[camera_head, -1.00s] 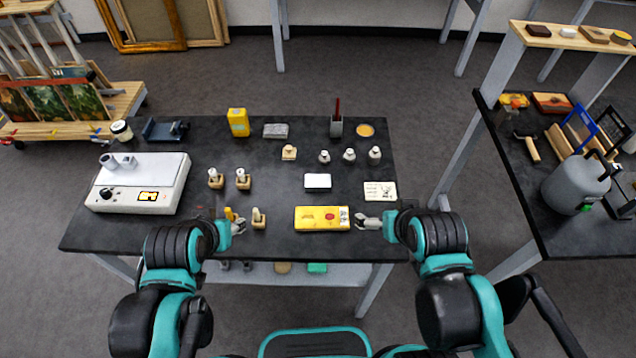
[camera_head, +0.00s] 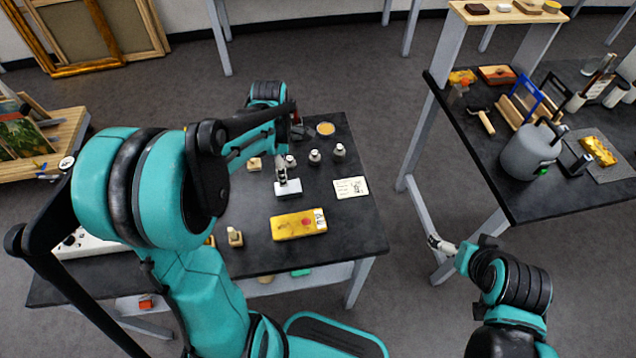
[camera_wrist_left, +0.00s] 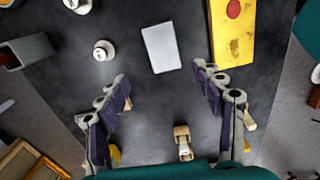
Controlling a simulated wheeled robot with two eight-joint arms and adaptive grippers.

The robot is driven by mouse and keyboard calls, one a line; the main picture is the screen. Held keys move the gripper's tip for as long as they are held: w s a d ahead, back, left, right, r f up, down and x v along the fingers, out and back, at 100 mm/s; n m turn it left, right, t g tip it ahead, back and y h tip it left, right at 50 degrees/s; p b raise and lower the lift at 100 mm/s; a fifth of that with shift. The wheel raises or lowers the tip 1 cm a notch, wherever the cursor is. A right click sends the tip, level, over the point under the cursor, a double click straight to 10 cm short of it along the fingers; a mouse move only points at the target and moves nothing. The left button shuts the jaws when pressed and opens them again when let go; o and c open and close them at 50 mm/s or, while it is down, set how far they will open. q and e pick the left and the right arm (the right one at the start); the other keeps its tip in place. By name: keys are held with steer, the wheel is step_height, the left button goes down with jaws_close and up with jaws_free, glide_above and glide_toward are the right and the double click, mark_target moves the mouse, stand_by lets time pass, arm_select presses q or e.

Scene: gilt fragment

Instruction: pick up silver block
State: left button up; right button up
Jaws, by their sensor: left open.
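A pale, silvery-white flat block (camera_head: 288,188) lies on the dark table behind the yellow box. It also shows whole in the left wrist view (camera_wrist_left: 161,47), just beyond the fingertips. My left gripper (camera_head: 282,176) is above the block and overlaps it in the head view; contact cannot be told there. In the left wrist view this gripper (camera_wrist_left: 165,87) is open, with nothing between its fingers. My right gripper (camera_head: 440,243) is off the table's right side, above the floor; its jaws are too small to read.
The yellow box (camera_head: 298,224) lies in front of the block, and a printed card (camera_head: 350,188) to its right. Small knobbed pieces (camera_head: 314,157) stand behind it. A wooden piece (camera_wrist_left: 183,142) is near the left gripper's base. My left arm hides much of the table's left.

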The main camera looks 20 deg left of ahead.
mark_target(288, 187)
arm_select(q)
steer(key=f, duration=0.1)
steer(key=f+b, duration=0.1)
steer(key=shift+w+d+f, duration=0.2)
steer(key=shift+w+f, duration=0.05)
steer(key=shift+f, duration=0.1)
steer(key=f, duration=0.2)
steer(key=f+b, duration=0.2)
steer(key=f, duration=0.1)
steer(key=shift+s+d+f, duration=0.2)
steer(key=shift+d+f, duration=0.1)
steer(key=shift+d, duration=0.05)
steer(key=shift+r, duration=0.1)
steer(key=c, duration=1.5)
